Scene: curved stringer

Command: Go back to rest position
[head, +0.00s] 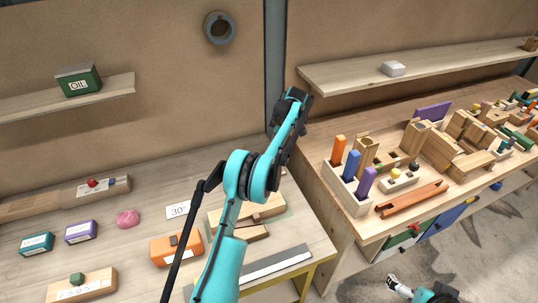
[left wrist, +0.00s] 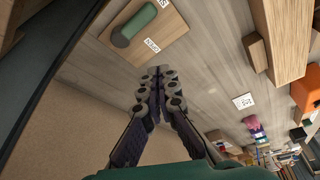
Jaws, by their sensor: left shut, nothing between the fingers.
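My left arm (head: 219,268) rises through the middle of the head view, and its far end stands up in front of the gap between the two benches. In the left wrist view my left gripper (left wrist: 160,88) has its fingers together with nothing between them. It is apart from the objects around it. In the head view its fingertips cannot be made out clearly. Part of my right arm (head: 436,294) shows at the bottom edge of the head view, with a pale gripper part (head: 397,284) over the floor. Whether that gripper is open or shut is unclear.
The left bench (head: 130,245) holds an orange box (head: 176,249), a pink lump (head: 127,218), a teal box (head: 36,244) and a purple box (head: 81,231). The right bench (head: 352,228) holds wooden blocks and coloured pegs.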

